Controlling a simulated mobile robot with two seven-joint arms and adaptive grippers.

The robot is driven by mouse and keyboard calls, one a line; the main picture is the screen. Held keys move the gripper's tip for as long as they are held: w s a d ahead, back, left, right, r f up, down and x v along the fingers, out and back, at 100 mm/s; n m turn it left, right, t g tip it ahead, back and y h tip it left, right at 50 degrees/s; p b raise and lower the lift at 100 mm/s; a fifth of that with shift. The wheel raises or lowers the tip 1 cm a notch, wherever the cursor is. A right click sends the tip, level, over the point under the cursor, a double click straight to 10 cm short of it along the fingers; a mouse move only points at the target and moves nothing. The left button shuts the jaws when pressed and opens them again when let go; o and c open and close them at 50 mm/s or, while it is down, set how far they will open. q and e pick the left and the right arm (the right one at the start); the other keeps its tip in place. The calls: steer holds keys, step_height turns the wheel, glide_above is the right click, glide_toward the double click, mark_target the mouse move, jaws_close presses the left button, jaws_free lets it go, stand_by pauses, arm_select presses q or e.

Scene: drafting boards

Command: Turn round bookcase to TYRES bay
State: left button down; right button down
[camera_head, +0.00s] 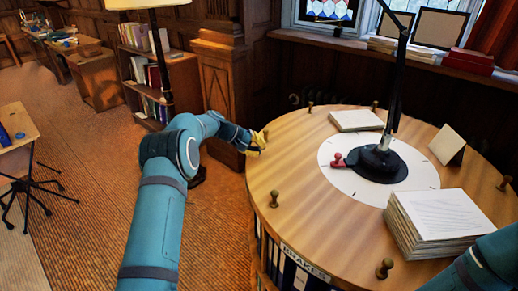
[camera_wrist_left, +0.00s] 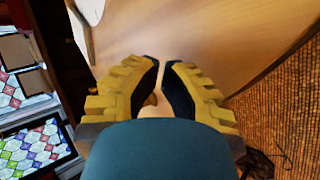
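The round bookcase (camera_head: 300,180) has a wooden top with several turned knobs standing around its rim. A label reading BRAKES (camera_head: 304,262) is on its near edge; I see no TYRES label. My left gripper (camera_head: 260,142) is at the far left rim. In the left wrist view its yellow fingers with dark pads (camera_wrist_left: 163,66) close around a wooden knob (camera_wrist_left: 152,104), their tips nearly together beyond it. The fingers partly hide that knob. My right arm shows only at the lower right corner; its gripper is out of view.
On the top stand a black lamp (camera_head: 378,162) on a white disc with a red pointer (camera_head: 340,160), a paper stack (camera_head: 440,218), a pad (camera_head: 356,120) and a propped card (camera_head: 446,145). A bookshelf (camera_head: 155,75) stands behind. Brown floor (camera_head: 100,165) is open at left.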

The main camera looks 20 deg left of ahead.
arm_select(q)
steer(key=shift+s+r, duration=0.25)
steer(key=shift+s, duration=0.05)
step_height(320, 180, up, 8)
steer(key=p, duration=0.4)
stand_by(0.3)
